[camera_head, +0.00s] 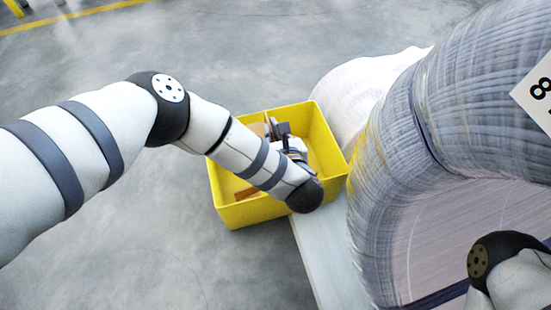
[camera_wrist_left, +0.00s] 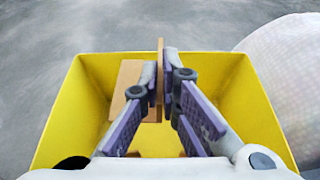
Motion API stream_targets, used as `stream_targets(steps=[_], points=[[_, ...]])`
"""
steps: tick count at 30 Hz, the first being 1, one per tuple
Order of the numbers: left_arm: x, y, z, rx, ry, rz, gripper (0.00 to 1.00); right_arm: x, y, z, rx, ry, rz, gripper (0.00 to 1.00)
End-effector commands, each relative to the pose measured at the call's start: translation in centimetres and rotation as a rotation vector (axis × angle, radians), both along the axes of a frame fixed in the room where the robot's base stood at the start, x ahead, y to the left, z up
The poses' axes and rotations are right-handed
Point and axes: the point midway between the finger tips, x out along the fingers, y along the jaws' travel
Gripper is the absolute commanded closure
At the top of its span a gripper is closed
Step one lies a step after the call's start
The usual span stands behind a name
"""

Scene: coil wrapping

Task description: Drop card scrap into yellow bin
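The yellow bin (camera_head: 240,213) stands on the floor at the middle of the head view. It fills much of the left wrist view (camera_wrist_left: 70,120). My left gripper (camera_head: 273,129) is over the bin's opening. In the left wrist view, my left gripper (camera_wrist_left: 164,75) has its fingertips closed on a thin brown card scrap (camera_wrist_left: 160,48), seen nearly edge-on. Other brown card (camera_wrist_left: 128,75) lies lower, inside the bin. Part of the bin's inside is hidden by my left arm. My right gripper is out of view.
A large wrapped coil (camera_head: 400,150) with a white label (camera_head: 538,92) stands right of the bin. A white wrapped shape (camera_head: 365,90) is behind it. A pale board (camera_head: 325,265) lies in front of the bin. Grey floor (camera_head: 240,50) is clear behind and left.

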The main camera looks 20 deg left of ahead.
Motion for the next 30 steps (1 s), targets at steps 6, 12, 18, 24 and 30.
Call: stream_targets(steps=[6, 12, 18, 24, 30], points=[[0.0, 0.1, -1.8, 0.000, 0.003, 0.001, 1.00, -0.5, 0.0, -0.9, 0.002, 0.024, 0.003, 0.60], [0.0, 0.0, -5.1, 0.001, 0.005, 0.001, 1.00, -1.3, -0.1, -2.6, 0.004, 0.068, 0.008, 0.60], [0.0, 0.0, -6.2, -0.001, -0.001, 0.000, 1.00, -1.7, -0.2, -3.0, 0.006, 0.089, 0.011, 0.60], [0.0, 0.0, -5.9, 0.000, -0.001, 0.000, 0.89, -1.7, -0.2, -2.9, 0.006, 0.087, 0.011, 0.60], [0.0, 0.0, -5.9, 0.000, -0.001, 0.000, 0.72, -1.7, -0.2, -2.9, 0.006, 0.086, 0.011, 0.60]])
